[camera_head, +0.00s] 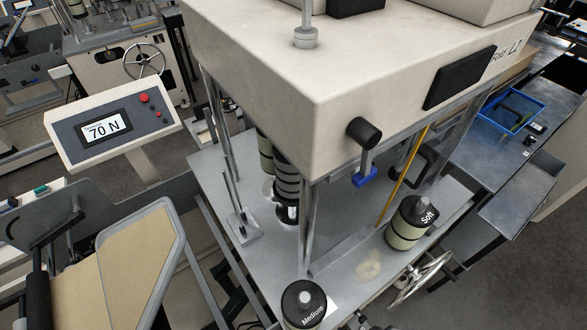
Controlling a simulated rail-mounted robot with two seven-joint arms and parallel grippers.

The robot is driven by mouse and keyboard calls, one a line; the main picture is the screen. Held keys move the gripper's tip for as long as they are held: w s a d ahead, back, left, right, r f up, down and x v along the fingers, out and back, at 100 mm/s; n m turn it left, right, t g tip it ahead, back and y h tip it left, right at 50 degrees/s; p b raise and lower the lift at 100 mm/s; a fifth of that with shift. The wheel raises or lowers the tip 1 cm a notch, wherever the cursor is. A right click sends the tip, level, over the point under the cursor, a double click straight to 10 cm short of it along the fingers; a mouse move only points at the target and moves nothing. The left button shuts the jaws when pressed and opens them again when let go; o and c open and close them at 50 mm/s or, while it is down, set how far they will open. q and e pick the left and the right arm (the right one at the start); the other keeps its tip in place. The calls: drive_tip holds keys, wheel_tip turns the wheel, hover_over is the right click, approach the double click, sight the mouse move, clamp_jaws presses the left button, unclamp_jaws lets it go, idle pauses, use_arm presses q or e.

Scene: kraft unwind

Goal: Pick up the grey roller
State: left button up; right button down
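A roller marked "Soft" (408,228) stands upright on the right side of the grey machine deck, with a black top and a pale beige-grey body. A roller marked "Medium" (304,305) stands at the bottom centre, with a similar black top; its lower part is cut off by the frame edge. A dark banded roller (287,182) stands inside the machine under the beige housing, beside a pale roller (266,155) partly hidden behind it. I cannot tell which one is the grey roller. Neither of my grippers shows in the head view.
The beige housing (275,85) overhangs the grey deck (345,262). Upright posts, a yellow rod (404,175) and a handwheel (420,278) stand near the rollers. A display reading 70 N (103,127) is at left, and a blue tray (510,110) lies on a right-hand bench.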

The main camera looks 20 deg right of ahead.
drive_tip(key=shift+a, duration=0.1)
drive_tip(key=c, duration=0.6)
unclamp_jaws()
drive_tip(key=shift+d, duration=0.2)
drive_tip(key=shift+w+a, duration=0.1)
